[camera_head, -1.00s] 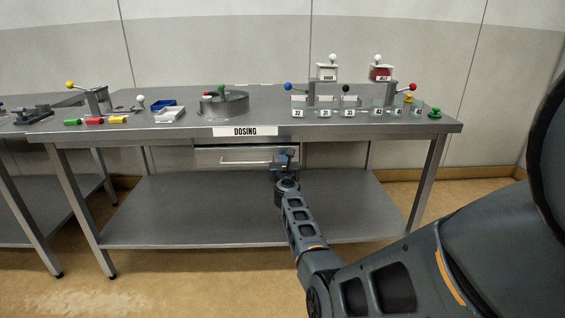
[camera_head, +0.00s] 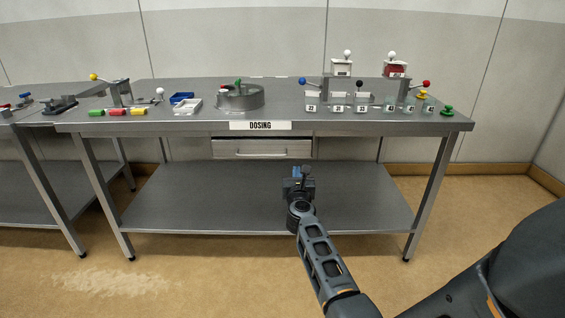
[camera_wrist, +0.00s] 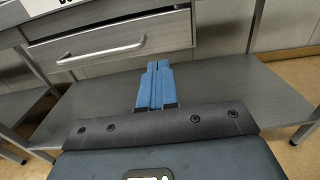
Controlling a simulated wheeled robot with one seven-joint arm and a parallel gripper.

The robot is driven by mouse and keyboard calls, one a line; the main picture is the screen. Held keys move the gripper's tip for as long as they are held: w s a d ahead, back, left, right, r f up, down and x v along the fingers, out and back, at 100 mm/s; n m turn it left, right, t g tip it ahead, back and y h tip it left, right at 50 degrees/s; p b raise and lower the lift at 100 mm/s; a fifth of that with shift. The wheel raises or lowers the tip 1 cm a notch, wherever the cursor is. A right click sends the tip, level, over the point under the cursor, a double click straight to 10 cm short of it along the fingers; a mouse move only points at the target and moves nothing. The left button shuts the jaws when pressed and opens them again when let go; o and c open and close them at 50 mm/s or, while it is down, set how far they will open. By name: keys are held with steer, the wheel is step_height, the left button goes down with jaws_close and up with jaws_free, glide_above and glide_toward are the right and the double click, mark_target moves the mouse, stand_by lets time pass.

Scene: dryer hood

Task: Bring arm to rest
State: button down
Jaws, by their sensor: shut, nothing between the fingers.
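My gripper (camera_head: 298,173) is in front of the dosing table (camera_head: 180,129), below the height of its top and over the lower shelf in the picture. In the wrist view its blue fingers (camera_wrist: 155,87) lie side by side, shut and empty. They point toward the table's drawer (camera_wrist: 110,42), which is closed and has a bar handle. The gripper appears apart from the drawer and the shelf. My arm reaches in from the lower right of the head view.
The table's lower shelf (camera_head: 170,215) is bare. On the top stand a round metal hood (camera_head: 240,97), coloured cylinders (camera_head: 117,112), trays (camera_head: 186,106), labelled glass containers (camera_head: 337,107) and ball-ended levers (camera_head: 318,87). A second table (camera_head: 30,180) stands at left. Floor in front is free.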

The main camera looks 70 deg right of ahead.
steer(key=shift+a, duration=0.15)
steer(key=s+a+r+n+t+y+p, duration=0.1)
steer(key=s+a+n+t+y+p, duration=0.3)
steer(key=a+n, duration=1)
steer(key=s+a+r+n+t+y+p, duration=0.25)
steer(key=s+a+n+t, duration=0.2)
steer(key=a+n, duration=1)
steer(key=s+a+r+n+y+p, duration=0.1)
steer(key=s+a+r+n+y, duration=0.2)
steer(key=s+a+r+n, duration=0.2)
steer(key=s+a+r+n+y+p, duration=0.2)
steer(key=s+a+r+n, duration=0.4)
steer(key=a+n, duration=0.3)
steer(key=s+a+r+n+y+p, duration=0.2)
steer(key=s+a+r+n+y, duration=0.3)
steer(key=a, duration=0.5)
steer(key=shift+s+a+r+n, duration=0.2)
steer(key=shift+s+n, duration=0.35)
steer(key=shift+n, duration=0.5)
steer(key=shift+g, duration=0.25)
